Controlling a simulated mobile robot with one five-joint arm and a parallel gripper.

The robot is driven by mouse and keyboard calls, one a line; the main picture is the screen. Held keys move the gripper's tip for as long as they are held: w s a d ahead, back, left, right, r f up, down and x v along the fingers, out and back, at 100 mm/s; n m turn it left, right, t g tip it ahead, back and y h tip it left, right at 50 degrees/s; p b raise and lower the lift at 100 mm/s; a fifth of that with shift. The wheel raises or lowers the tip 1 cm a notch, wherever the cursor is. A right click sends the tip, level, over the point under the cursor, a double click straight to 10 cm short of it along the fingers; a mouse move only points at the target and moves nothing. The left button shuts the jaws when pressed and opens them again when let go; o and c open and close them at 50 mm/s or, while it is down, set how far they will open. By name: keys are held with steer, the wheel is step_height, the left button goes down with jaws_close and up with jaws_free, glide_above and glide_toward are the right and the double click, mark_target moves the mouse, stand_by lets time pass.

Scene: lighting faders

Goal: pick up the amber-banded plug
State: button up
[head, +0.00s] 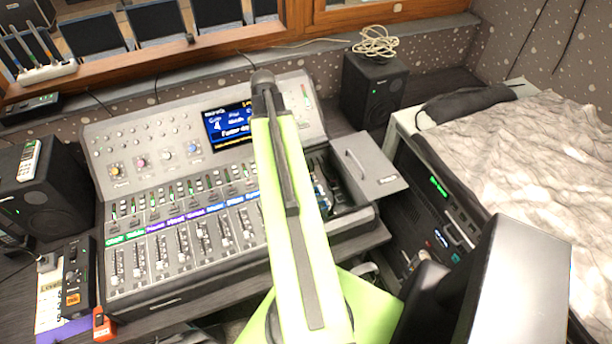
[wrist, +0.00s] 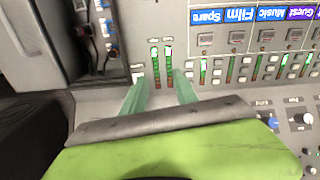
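I cannot make out an amber band on any plug in either view. The open compartment (head: 348,204) at the right end of the mixing console holds small plugs or cables, partly hidden by my arm in the head view. In the wrist view, the compartment (wrist: 62,38) is at the upper left, with dark cables (wrist: 88,38) and small connectors (wrist: 108,28) inside, too small to identify. My gripper (wrist: 161,82) is over the console panel beside the compartment, its two green fingers apart with nothing between them. In the head view its fingertips are hidden behind my arm.
The mixing console (head: 165,282) has several faders and a lit screen (head: 228,125). A raised grey lid (head: 368,165) stands beside the compartment. A black speaker (head: 374,90) is behind it, and a rack unit (head: 435,205) is to the right. A small orange object (head: 103,324) lies front left.

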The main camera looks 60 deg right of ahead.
steer(key=s+d+m, duration=0.2)
steer(key=s+d, duration=0.7)
step_height(320, 180, down, 12)
steer(key=b, duration=1.2)
steer(key=shift+a+r, duration=0.1)
steer(key=shift+a, duration=0.05)
step_height(320, 180, down, 5)
steer(key=b, duration=0.5)
steer(key=shift+w+f, duration=0.1)
steer(key=shift+f, duration=0.1)
steer(key=shift+r, duration=0.15)
jaws_close()
